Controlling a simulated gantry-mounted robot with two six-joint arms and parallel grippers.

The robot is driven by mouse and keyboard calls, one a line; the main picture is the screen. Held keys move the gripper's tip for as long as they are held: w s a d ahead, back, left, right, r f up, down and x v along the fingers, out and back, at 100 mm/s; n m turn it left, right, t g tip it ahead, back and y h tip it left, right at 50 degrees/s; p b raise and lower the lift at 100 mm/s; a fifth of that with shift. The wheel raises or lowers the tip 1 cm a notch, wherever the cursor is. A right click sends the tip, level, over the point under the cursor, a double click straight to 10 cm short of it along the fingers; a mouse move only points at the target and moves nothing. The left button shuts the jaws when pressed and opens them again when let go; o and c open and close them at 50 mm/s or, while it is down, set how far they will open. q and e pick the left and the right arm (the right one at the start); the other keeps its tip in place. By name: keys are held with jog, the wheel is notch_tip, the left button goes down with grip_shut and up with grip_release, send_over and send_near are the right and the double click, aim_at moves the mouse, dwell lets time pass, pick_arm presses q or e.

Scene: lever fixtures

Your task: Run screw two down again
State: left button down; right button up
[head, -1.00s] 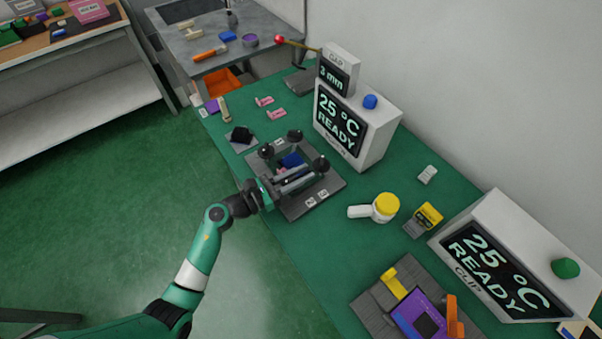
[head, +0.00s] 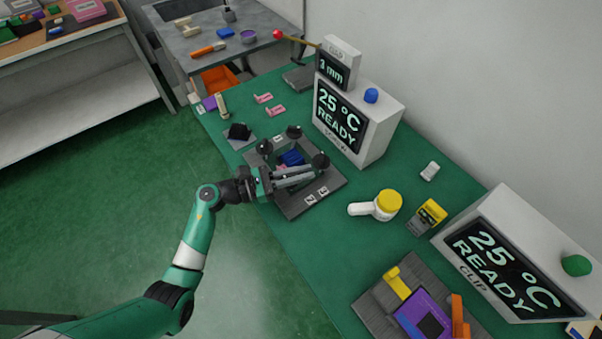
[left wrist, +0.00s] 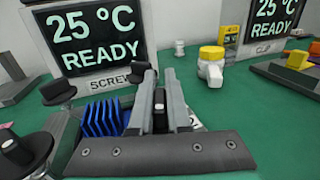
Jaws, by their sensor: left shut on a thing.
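A grey clamp fixture (head: 296,207) stands on the green bench, with black round knobs at its corners. Three knobs show in the head view: back (head: 294,132), left (head: 264,147) and right (head: 320,161). My left gripper (head: 308,172) reaches over the front corner. In the left wrist view its two long grey fingers (left wrist: 161,92) are shut on a black knob (left wrist: 160,110) between them. That knob is hidden in the head view. Blue finned parts (left wrist: 101,117) lie inside the fixture, left of the fingers. Small white number tags sit on the base. My right gripper is not in view.
A display box (head: 352,125) reading 25 °C READY stands behind the fixture, with a smaller GAP display (head: 338,70) on top. A yellow-lidded white jar (head: 386,206) stands to the right. A second display (head: 505,255) is farther right.

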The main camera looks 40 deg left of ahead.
pick_arm(q)
jog(key=m+g+h+b, duration=0.1)
jog(key=b, duration=0.1)
jog(key=m+g+h+b, duration=0.3)
jog(key=h+b, duration=0.1)
jog(key=shift+s+d+f+b, duration=0.35)
jog(key=shift+s+d+b, duration=0.05)
jog(key=shift+s+d+r+m+g+h+b, duration=0.15)
jog(key=shift+m+g+h+b, duration=0.15)
jog(key=shift+m+g+b, duration=0.15)
jog(key=shift+a+r+m+g+h+b, duration=0.15)
jog(key=shift+m+g+h+b, duration=0.2)
jog(key=shift+g+b, duration=0.2)
jog(key=shift+d, duration=0.15)
jog(key=c, duration=0.9)
grip_release()
jog(key=shift+s+a, duration=0.2)
jog(key=shift+a, duration=0.2)
jog(key=p+v, duration=0.1)
jog(key=v, duration=0.9)
jog(key=shift+s+a, duration=0.25)
jog(key=shift+a, duration=0.1)
